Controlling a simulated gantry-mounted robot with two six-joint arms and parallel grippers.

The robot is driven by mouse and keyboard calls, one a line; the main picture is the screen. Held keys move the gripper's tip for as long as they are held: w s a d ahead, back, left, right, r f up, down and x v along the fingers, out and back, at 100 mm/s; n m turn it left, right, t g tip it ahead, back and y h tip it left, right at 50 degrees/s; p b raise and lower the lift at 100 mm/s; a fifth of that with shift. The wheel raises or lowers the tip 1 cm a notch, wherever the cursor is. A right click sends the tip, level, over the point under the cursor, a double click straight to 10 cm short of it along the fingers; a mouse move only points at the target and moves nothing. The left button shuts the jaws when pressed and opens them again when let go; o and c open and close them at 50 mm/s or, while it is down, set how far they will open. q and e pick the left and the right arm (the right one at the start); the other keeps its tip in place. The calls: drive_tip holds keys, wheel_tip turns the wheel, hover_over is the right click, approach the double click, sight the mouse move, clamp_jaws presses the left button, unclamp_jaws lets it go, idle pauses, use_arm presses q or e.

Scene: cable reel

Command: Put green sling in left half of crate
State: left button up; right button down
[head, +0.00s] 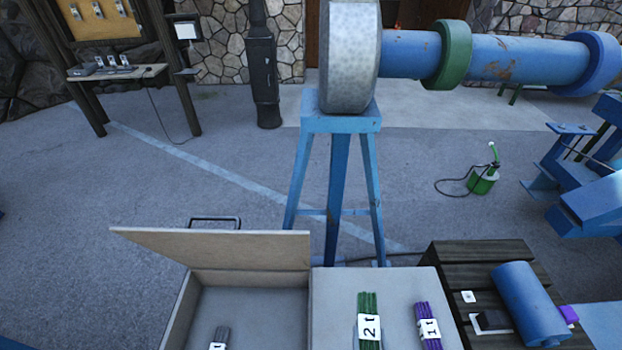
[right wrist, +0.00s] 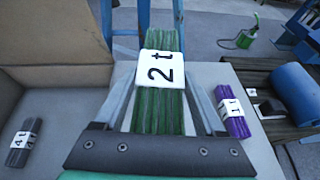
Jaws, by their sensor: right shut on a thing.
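The green sling (head: 369,318) is a bundle with a white tag marked 2t; it also shows large in the right wrist view (right wrist: 158,110). My right gripper (right wrist: 163,78) has its fingers on both sides of this sling and is shut on it. In the head view the sling appears over the light grey surface right of the crate's open part; its height above that surface is hard to tell. The crate (head: 180,308) has a raised beige lid (head: 215,248). A grey sling (head: 221,337) tagged 4t (right wrist: 24,138) lies in it. My left gripper is not in view.
A purple sling (head: 428,322) tagged 1t lies on the light grey surface to the right. Beyond it, a dark wooden bench (head: 455,268) holds a blue cylinder (head: 528,300). A blue stand (head: 338,180) rises behind. The crate floor around the grey sling looks clear.

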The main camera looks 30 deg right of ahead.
drive_tip(key=w+a+r, duration=0.1)
drive_tip(key=w+r, duration=0.2)
drive_tip(key=r, duration=0.6)
drive_tip(key=w+a+r, duration=0.2)
drive_tip(key=w+r, duration=0.2)
drive_tip(key=r, duration=0.5)
drive_tip(key=s+a+r+n+t+y+p, duration=0.1)
drive_tip(key=s+a+r+p, duration=0.35)
drive_tip(key=p, duration=0.85)
wheel_tip(320, 180, up, 9)
drive_tip(key=d+n+t+y, duration=0.1)
drive_tip(key=n+y, duration=0.1)
drive_tip(key=shift+d+n+y, duration=0.4)
drive_tip(key=shift+s, duration=0.1)
